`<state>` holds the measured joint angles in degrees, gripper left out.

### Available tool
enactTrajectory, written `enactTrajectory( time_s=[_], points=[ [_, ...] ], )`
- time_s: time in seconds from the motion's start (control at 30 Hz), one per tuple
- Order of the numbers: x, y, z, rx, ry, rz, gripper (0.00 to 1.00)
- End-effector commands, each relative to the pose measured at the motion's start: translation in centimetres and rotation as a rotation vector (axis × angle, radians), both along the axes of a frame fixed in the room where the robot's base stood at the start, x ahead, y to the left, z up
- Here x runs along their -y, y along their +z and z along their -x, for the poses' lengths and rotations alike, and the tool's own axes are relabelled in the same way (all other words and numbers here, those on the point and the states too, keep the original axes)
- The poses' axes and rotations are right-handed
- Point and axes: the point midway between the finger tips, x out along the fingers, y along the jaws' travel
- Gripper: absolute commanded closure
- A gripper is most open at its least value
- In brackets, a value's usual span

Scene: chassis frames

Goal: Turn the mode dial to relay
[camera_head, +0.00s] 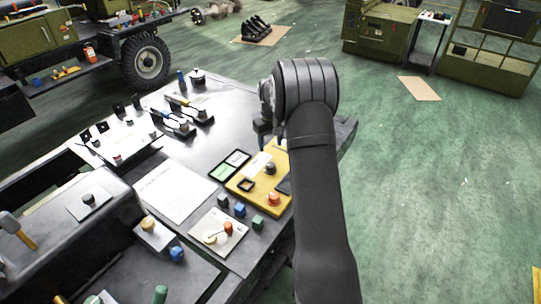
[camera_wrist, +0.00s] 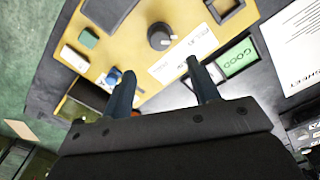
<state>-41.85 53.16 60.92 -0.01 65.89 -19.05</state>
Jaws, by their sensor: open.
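A round black dial (camera_head: 270,169) stands on a yellow panel (camera_head: 236,189) near the right edge of the bench. The dial (camera_wrist: 160,36) also shows in the wrist view, with a pale mark on its right side. A white label strip lies below it there; I cannot read its text surely. My gripper (camera_wrist: 161,68) is open and empty, its two fingers apart and pointing toward the panel, with the dial just beyond the fingertips. In the head view, my gripper (camera_head: 262,128) is at the panel's far side, partly hidden by my arm.
A paper sheet (camera_head: 174,190) lies left.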

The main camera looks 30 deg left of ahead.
Motion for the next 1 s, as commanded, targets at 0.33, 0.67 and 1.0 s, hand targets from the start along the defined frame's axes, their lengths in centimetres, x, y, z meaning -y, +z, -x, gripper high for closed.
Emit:
enactTrajectory(
  time_s=[0.33, 0.67, 1.0],
  points=[
    [0.0, 6.6, 0.0, 0.002, 0.0, -0.001, 0.45],
    [0.0, 7.6, 0.0, 0.0, 0.0, 0.0, 0.45],
    [0.0, 6.5, 0.0, 0.0, 0.0, 0.001, 0.45]
  ],
)
